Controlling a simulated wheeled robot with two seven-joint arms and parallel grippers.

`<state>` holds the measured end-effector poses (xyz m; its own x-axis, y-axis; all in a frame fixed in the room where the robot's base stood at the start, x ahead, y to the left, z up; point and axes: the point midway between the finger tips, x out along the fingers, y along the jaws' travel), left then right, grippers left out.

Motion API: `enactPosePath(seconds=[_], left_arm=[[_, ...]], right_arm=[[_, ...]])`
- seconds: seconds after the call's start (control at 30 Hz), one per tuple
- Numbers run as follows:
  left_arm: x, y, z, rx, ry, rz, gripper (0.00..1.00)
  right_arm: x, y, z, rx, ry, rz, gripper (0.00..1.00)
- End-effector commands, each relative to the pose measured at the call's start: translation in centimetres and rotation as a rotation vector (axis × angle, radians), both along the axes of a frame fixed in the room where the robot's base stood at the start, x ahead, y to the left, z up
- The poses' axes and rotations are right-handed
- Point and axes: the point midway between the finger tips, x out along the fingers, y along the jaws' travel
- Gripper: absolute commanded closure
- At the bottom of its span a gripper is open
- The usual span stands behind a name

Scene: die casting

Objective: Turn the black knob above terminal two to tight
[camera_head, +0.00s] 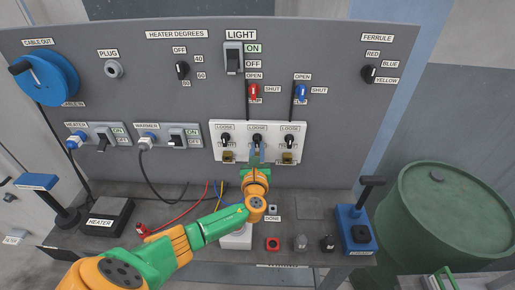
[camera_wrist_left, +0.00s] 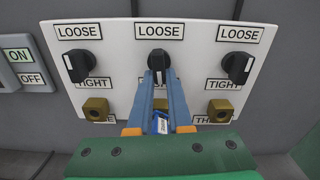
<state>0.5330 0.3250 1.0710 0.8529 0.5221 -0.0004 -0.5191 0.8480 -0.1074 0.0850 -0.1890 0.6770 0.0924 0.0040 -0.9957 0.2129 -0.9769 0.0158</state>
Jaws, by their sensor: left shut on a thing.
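A white panel (camera_head: 214,128) carries three black knobs in a row, with LOOSE printed above each. The middle knob (camera_wrist_left: 158,60) has my left gripper (camera_wrist_left: 160,76) at it, the two blue fingers shut on it from both sides. Its white mark shows between the fingertips and points roughly down. The left knob (camera_wrist_left: 82,66) and right knob (camera_wrist_left: 238,66) are free. Brass terminals show below the left (camera_wrist_left: 96,109) and right (camera_wrist_left: 221,110) knobs. The middle terminal is mostly hidden.
A small blue piece with a white label (camera_wrist_left: 160,123) shows between my fingers below the middle knob. Red and blue levers (camera_head: 302,92) sit above the panel. Red, blue and yellow wires (camera_head: 202,198) lie on the bench below. A green drum (camera_head: 440,215) stands at the right.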

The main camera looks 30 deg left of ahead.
Motion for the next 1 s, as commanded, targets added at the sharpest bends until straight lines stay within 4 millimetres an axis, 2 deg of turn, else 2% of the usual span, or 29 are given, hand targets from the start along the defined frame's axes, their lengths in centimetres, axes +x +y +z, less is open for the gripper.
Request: enactPosePath(seconds=[0.03, 0.3, 0.33, 0.43, 0.77, 0.87, 1.0], left_arm=[[0.1, 0.1, 0.5, 0.006, -0.009, 0.002, 1.0], [0.1, 0.1, 0.5, 0.005, -0.011, 0.003, 1.0], [0.1, 0.1, 0.5, 0.005, -0.011, 0.003, 0.8], [0.1, 0.1, 0.5, 0.004, -0.009, 0.002, 0.53], [-0.1, 0.0, 0.2, 0.002, -0.003, 0.0, 0.53], [-0.8, -0.5, 0.0, 0.001, -0.003, -0.002, 0.53], [-2.9, -1.8, 0.0, -0.001, -0.002, -0.002, 0.53]], right_arm=[[0.0, 0.0, 0.1, 0.0, 0.0, 0.0, 0.4], [0.0, 0.0, 0.1, 0.0, 0.0, 0.0, 0.4], [0.0, 0.0, 0.1, 0.0, 0.0, 0.0, 0.4], [0.0, 0.0, 0.1, 0.0, 0.0, 0.0, 0.4], [0.0, 0.0, 0.0, 0.0, 0.0, 0.0, 0.4], [0.0, 0.0, -0.2, 0.0, 0.0, 0.0, 0.4], [0.0, 0.0, -0.4, 0.0, 0.0, 0.0, 0.4]])
